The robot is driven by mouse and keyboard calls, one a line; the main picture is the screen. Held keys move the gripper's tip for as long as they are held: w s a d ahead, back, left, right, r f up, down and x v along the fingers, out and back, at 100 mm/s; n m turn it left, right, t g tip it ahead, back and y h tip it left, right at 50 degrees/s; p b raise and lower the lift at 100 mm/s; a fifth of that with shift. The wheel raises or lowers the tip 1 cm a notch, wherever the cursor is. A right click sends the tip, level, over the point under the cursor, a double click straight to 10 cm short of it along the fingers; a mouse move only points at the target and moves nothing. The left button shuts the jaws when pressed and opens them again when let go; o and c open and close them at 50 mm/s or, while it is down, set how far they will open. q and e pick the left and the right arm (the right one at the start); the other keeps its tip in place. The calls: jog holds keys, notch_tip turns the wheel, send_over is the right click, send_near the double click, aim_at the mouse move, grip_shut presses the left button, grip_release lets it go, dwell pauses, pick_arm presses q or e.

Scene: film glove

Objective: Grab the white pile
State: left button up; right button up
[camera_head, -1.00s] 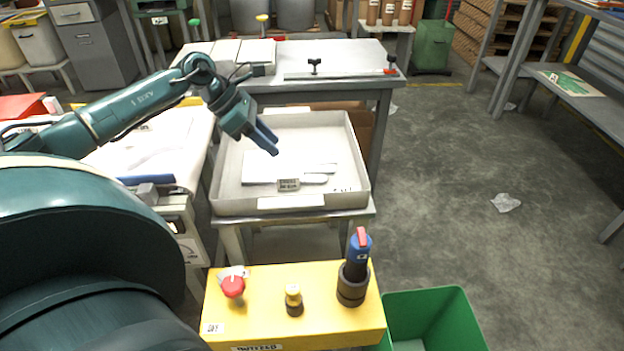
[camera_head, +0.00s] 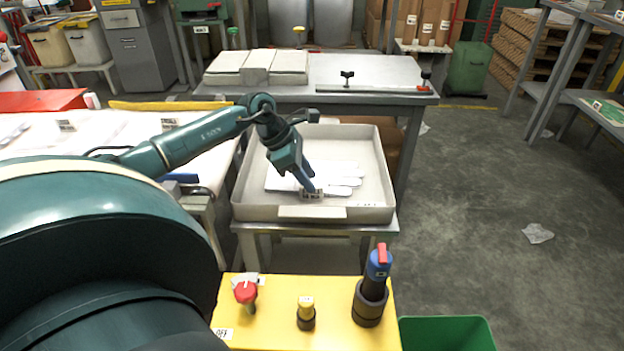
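A low white pile (camera_head: 283,183) of flat, film-like pieces lies in a shallow off-white tray (camera_head: 384,180) on a small stand. A small label block sits at the pile's front edge. My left gripper (camera_head: 309,186) reaches in from the left and points down, its blue fingertips over the pile near the label block. The fingers overlap in this view, so I cannot tell whether they are open or touching the pile. My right gripper is out of view.
A yellow control box (camera_head: 280,325) with a red button, a yellow knob and a blue-and-red switch stands in front. A green bin (camera_head: 447,335) is beside it. A grey table (camera_head: 350,75) with white stacks stands behind. The floor at right is mostly clear.

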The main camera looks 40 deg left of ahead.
pick_arm(q)
jog(key=x, duration=0.2)
jog(key=shift+w+d+f, duration=0.1)
jog(key=shift+f, duration=0.2)
jog(key=shift+c, duration=0.5)
grip_shut()
